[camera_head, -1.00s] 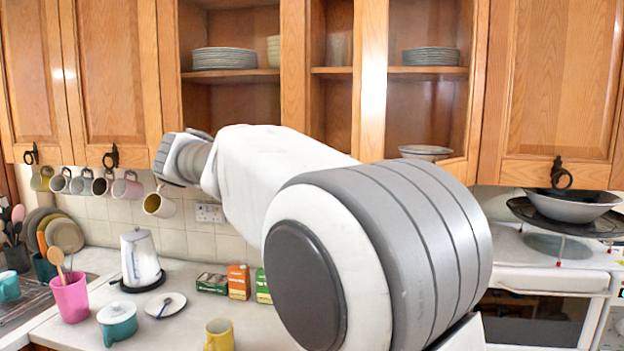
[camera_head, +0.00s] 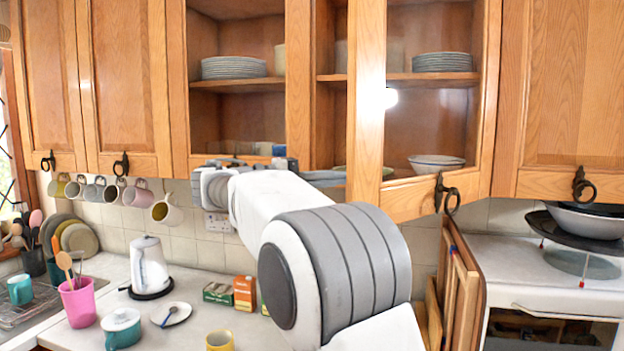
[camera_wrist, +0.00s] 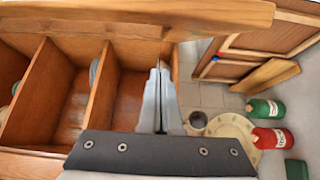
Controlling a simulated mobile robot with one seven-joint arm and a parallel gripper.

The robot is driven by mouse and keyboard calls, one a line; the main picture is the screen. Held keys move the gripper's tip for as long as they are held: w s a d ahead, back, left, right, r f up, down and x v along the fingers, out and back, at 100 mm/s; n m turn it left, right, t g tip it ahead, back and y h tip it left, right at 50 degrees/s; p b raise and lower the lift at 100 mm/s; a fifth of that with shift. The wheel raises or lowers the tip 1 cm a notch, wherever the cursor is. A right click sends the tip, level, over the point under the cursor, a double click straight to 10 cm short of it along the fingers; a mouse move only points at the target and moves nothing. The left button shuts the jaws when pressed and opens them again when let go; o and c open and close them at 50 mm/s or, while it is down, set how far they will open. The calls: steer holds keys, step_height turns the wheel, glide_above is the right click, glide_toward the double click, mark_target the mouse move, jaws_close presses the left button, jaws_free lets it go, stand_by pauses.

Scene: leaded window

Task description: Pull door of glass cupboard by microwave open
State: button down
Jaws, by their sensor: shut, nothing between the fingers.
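The glass cupboard door (camera_head: 365,120) has a wooden frame and a dark ring handle (camera_head: 447,193) on its bottom rail. It stands part open, its left edge swung out from the cupboard. Plates and a bowl (camera_head: 436,163) show inside. My gripper (camera_head: 335,177) reaches in from the left at the door's lower left edge, its tips partly hidden there. In the wrist view my gripper (camera_wrist: 158,72) is shut and empty, pointing at a wooden rail (camera_wrist: 140,16) across the top. I cannot tell whether it touches the rail. The cupboard's open compartments (camera_wrist: 70,100) lie to the left.
A white appliance (camera_head: 545,265), likely the microwave, stands lower right, with bowls (camera_head: 590,220) on top. Wooden boards (camera_head: 458,290) lean beside it. Mugs (camera_head: 95,190) hang under the left cupboards. A kettle (camera_head: 147,265) and boxes (camera_head: 243,293) stand on the counter.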

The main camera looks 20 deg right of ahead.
mark_target(358, 182)
steer(key=shift+s+d, duration=0.4)
steer(key=shift+s, duration=0.25)
steer(key=shift+s+d, duration=0.35)
steer(key=shift+s, duration=0.3)
steer(key=shift+s+d, duration=0.4)
steer(key=shift+s, duration=0.25)
